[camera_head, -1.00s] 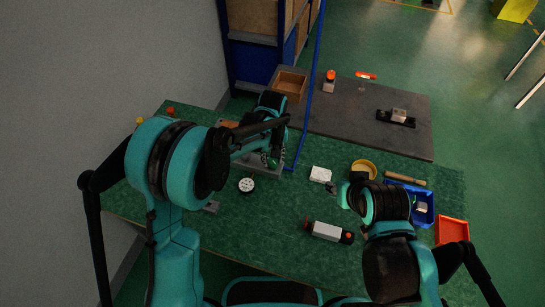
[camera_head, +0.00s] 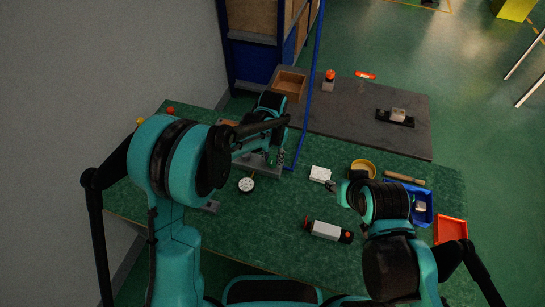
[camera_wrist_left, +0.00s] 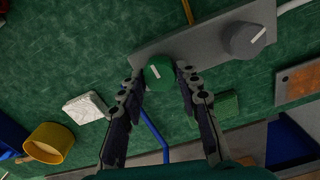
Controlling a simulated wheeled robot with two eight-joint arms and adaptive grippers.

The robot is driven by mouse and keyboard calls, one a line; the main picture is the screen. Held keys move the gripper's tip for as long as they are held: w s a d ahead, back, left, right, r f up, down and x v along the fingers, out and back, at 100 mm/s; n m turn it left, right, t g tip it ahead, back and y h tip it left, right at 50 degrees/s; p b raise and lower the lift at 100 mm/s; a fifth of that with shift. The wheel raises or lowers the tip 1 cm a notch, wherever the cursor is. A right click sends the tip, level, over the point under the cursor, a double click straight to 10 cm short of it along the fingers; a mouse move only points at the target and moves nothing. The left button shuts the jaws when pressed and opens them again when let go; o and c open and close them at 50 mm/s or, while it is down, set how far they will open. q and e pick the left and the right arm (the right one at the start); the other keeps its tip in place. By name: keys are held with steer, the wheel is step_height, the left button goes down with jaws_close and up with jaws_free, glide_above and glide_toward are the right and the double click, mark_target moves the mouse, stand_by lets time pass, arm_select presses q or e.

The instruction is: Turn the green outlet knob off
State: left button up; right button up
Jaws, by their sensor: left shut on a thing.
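The green outlet knob (camera_wrist_left: 158,72) shows in the left wrist view at the edge of a grey panel, with a short white mark on its face. My left gripper (camera_wrist_left: 159,76) has one finger on each side of the knob and is shut on it. In the head view my left gripper (camera_head: 275,159) is at the grey panel (camera_head: 262,169), and my arm hides much of it. A grey knob (camera_wrist_left: 248,40) with a white mark sits on the same panel. My right gripper (camera_head: 334,187) is over the bench, too small to tell its opening.
A white block (camera_head: 320,174), yellow bowl (camera_head: 363,168), blue bin (camera_head: 426,197) and red tray (camera_head: 451,229) are on the right. A white-and-black cylinder (camera_head: 328,230) lies at the front. A round white dial (camera_head: 246,185) is near the panel. A blue post (camera_head: 309,95) stands behind.

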mark_target(272, 159)
arm_select(q)
steer(key=shift+m, duration=0.4)
steer(key=o, duration=1.2)
steer(key=shift+c, duration=0.2)
step_height(272, 159, up, 12)
